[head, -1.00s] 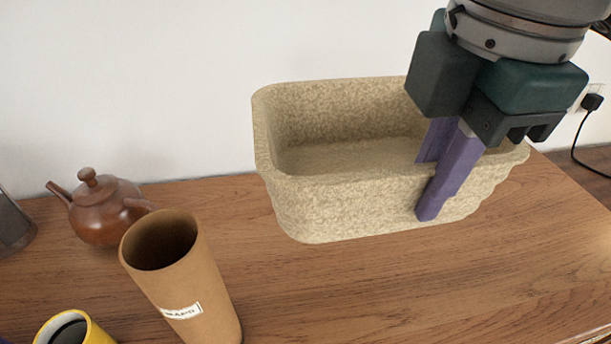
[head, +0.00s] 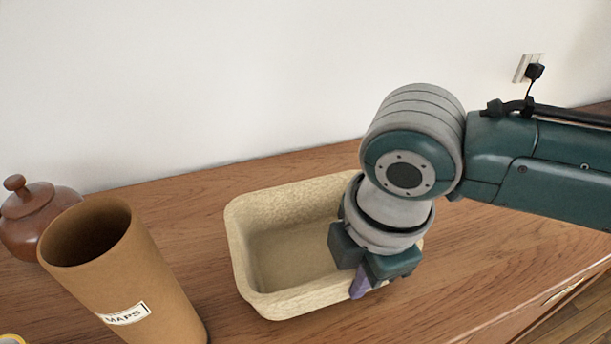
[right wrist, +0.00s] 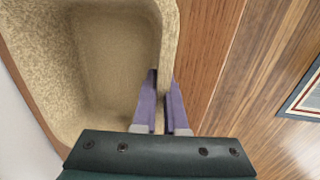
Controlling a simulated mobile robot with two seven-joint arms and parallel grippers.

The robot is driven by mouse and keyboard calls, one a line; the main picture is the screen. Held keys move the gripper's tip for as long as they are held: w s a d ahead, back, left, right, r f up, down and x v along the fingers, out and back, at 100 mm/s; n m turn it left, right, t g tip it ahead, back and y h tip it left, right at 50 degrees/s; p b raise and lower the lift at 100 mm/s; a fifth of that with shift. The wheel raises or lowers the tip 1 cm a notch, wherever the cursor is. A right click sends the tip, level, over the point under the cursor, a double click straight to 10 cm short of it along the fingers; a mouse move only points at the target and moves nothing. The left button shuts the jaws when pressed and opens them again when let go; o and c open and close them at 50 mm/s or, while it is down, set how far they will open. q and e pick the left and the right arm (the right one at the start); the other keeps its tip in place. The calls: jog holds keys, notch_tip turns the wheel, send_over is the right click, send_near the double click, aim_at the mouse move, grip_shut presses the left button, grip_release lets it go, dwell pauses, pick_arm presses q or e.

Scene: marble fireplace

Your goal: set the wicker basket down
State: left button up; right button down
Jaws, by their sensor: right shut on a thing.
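The wicker basket (head: 250,262) is a beige, rough-textured rectangular tub, empty inside, low over the wooden tabletop in the head view. I cannot tell for sure whether its base touches the wood. My right gripper (head: 362,284) is shut on its near right wall, pointing down. In the right wrist view the purple fingers of the right gripper (right wrist: 164,108) sit one on each side of the rim of the basket (right wrist: 168,40). The gripper and wrist hide the basket's right end in the head view. My left gripper is not in view.
A tall brown tube marked MAPS (head: 125,275) stands left of the basket, with a gap between. The wooden tabletop (head: 480,240) is clear to the right. A wall runs behind, with a plugged-in socket (head: 530,68).

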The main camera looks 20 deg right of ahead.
jog(key=shift+w+f, duration=0.1)
jog(key=shift+f, duration=0.1)
jog(key=shift+f, duration=0.15)
jog(key=c, duration=1)
grip_release()
jog(key=shift+o, duration=0.2)
